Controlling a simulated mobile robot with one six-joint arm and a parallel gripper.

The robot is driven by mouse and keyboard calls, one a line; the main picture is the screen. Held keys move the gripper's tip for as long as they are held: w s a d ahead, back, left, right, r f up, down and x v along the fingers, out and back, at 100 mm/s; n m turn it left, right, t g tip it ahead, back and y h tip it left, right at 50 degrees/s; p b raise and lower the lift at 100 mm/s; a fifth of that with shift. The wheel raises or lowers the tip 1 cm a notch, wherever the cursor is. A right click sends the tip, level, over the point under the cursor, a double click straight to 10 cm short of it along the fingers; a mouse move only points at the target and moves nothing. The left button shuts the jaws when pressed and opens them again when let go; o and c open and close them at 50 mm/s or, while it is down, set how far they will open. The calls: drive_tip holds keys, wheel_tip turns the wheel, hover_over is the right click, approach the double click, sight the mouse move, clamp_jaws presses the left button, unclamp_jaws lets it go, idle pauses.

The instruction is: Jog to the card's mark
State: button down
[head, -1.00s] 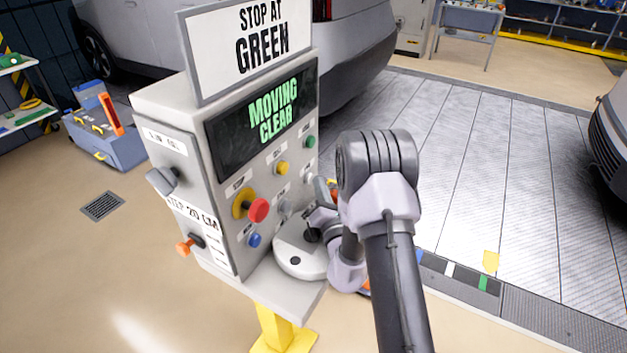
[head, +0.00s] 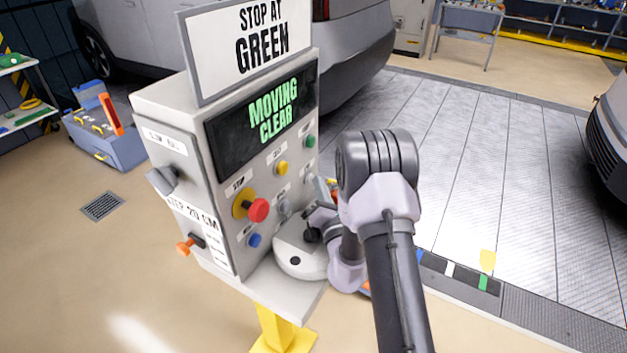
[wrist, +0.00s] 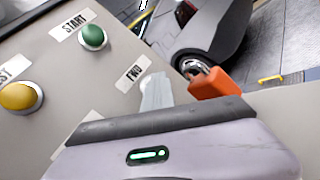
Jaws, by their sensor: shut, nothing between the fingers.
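The card (head: 262,45) on top of the console reads "STOP AT GREEN". The screen (head: 266,106) below it reads "MOVING CLEAR". On the floor, a dark strip carries blue, white and green blocks; the green block (head: 483,283) is rightmost. A yellow marker (head: 488,260) on the slatted conveyor sits just above the green block, slightly right of its middle. My gripper (head: 321,190) is shut at the panel's right side. In the wrist view its pale fingertips (wrist: 155,92) are by the FWD label (wrist: 133,73); they hide the button there, so contact is unclear.
A red stop button (head: 258,210), a blue button (head: 254,240) and a green START button (head: 310,141) are on the panel. The console's side face reads "STEP 20 CM". One car stands behind the console; another car (head: 608,140) is at the right edge.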

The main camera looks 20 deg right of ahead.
sight(335, 192)
drive_tip(key=shift+d, duration=0.1)
drive_tip(key=shift+s+d+b, duration=0.35)
drive_tip(key=shift+s+d, duration=0.15)
drive_tip(key=shift+s, duration=0.2)
drive_tip(key=shift+s+d+f+b, duration=0.15)
drive_tip(key=shift+s+d+b, duration=0.45)
drive_tip(key=shift+s+d, duration=0.3)
drive_tip(key=shift+s+d+b, duration=0.2)
drive_tip(key=shift+s+d, duration=0.1)
drive_tip(key=shift+s, duration=0.25)
drive_tip(key=shift+s+d+b, duration=0.2)
drive_tip(key=shift+s+d, duration=0.1)
drive_tip(key=shift+s, duration=0.25)
